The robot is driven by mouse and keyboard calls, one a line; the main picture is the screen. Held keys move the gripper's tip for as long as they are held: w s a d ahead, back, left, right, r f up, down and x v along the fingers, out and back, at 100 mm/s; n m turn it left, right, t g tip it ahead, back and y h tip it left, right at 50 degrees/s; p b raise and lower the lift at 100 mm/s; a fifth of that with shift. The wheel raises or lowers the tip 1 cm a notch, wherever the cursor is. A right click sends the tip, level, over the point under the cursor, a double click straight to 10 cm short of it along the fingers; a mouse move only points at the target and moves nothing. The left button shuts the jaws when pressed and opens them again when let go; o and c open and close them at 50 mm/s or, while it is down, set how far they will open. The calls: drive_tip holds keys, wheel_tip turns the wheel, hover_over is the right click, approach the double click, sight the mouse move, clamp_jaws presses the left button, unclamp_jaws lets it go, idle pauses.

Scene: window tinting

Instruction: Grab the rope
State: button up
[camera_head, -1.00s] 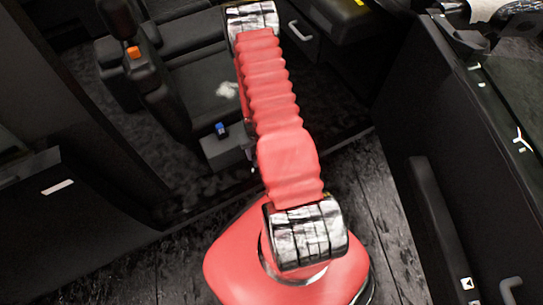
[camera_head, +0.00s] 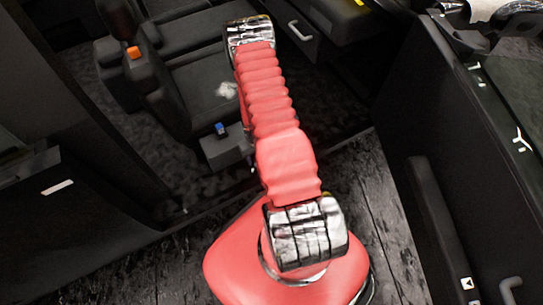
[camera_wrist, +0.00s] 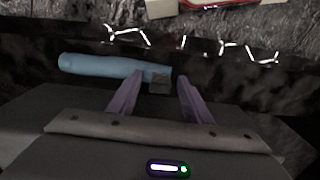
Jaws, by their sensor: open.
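My gripper (camera_wrist: 160,78) shows in the wrist view with its two purple fingers apart. A light blue rod (camera_wrist: 95,65) lies across beyond the left finger, and its dark end piece (camera_wrist: 159,86) shows between the fingers. I cannot tell whether the fingers touch it. Nothing is plainly recognisable as a rope. Thin white jagged lines (camera_wrist: 128,34) run across the dark surface beyond the fingers; I cannot tell whether they are rope. In the head view my red arm stretches up the picture, and the gripper does not show.
In the head view a dark seat (camera_head: 205,85) and a lever with an orange button (camera_head: 134,53) stand left of my arm. A small blue-topped item (camera_head: 221,129) sits on a grey box. A dark door panel (camera_head: 440,170) stands at the right.

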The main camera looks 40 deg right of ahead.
drive_tip(key=shift+c, duration=0.4)
clamp_jaws()
